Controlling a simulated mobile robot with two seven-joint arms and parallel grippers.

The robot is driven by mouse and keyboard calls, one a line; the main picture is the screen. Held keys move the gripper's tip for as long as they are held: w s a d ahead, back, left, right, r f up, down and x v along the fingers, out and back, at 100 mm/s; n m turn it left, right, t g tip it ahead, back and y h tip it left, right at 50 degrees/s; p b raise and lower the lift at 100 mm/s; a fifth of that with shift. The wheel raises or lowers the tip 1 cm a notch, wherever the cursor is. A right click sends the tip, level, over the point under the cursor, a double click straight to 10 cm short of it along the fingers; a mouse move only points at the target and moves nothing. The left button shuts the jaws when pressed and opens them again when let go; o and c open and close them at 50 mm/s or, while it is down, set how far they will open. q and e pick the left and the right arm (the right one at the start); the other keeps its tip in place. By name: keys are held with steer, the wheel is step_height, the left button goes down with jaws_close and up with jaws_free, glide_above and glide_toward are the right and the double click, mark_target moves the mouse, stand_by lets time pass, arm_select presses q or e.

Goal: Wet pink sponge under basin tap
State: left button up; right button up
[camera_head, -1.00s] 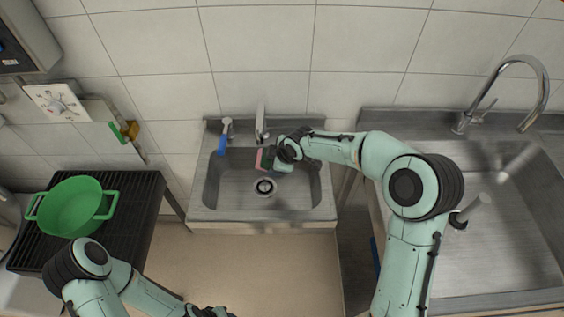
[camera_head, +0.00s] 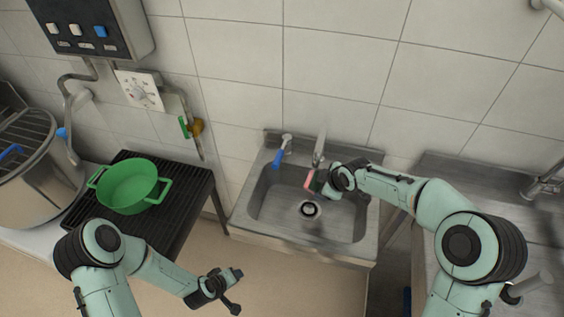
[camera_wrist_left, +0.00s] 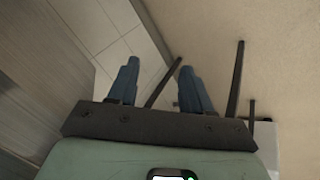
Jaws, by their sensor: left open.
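The pink sponge (camera_head: 309,178) shows as a small pink edge at my right gripper (camera_head: 318,183), inside the steel basin (camera_head: 272,219). My right gripper holds it above the basin floor, left of and below the basin tap (camera_head: 319,147). The jaws and most of the sponge are hidden by the wrist. Whether water is running cannot be told. My left gripper (camera_head: 235,288) is open and empty over the floor in front of the basin. Its two fingers stand apart in the left wrist view (camera_wrist_left: 158,80).
A blue-handled fitting (camera_head: 281,153) stands at the basin's back left. A green pot (camera_head: 130,188) sits on a black grate (camera_head: 190,200) at the left, beside a large steel kettle (camera_head: 30,180). A larger steel sink (camera_head: 450,185) is at the right. The floor before the basin is clear.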

mark_target(278, 161)
arm_select(q)
steer(key=w+a+r+n+t+y, duration=0.3)
steer(key=w+r+t, duration=0.4)
steer(key=w+r, duration=0.9)
steer(key=w+d+r+m+t+h, duration=0.25)
steer(key=d+r+h, duration=0.35)
steer(key=d+r, duration=0.7)
steer(key=shift+g, duration=0.25)
steer(key=x, duration=0.4)
steer(key=d+x, duration=0.1)
steer(key=x, duration=0.2)
steer(key=f+x, duration=0.1)
steer(key=x, duration=0.3)
steer(key=shift+s+d+f, duration=0.1)
steer(key=shift+d, duration=0.2)
